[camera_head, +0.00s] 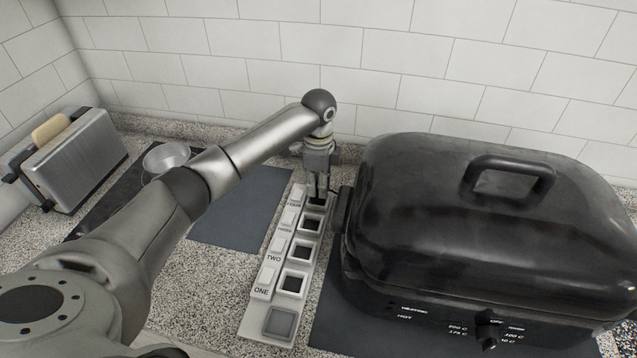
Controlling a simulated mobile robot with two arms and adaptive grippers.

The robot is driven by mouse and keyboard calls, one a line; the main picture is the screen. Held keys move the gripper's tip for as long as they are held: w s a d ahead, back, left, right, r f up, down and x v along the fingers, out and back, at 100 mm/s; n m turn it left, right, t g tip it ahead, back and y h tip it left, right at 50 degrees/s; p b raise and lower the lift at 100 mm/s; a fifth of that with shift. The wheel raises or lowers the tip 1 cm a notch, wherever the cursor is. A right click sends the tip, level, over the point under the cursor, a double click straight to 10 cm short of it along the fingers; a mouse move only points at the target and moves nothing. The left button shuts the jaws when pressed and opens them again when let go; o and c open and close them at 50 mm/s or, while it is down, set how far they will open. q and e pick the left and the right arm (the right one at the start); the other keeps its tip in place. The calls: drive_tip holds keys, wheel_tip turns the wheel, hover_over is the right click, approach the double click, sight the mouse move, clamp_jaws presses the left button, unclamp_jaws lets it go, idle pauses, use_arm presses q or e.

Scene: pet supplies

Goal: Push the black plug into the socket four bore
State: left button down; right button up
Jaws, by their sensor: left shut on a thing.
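A pale socket strip (257,318) lies on the counter, with square dark bores in white frames and labels beside them; ONE and TWO are readable. The socket four bore is the farthest one, at the strip's back end, partly covered by my gripper. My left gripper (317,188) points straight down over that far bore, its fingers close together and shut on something. The black plug is hidden or too small to make out between the fingertips and the dark bore, so I cannot tell how deep it sits. My right gripper is not in view.
A large black roaster (450,215) stands close along the strip's right side. A toaster (75,160) with bread and a metal bowl (166,157) are at the left. A dark grey mat (238,205) lies left of the strip. A tiled wall is behind.

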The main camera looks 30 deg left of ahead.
use_arm(q)
drive_tip(key=shift+f, duration=0.85)
drive_tip(key=c, duration=1.4)
unclamp_jaws()
drive_tip(key=shift+o, duration=0.2)
drive_tip(key=shift+r, duration=0.1)
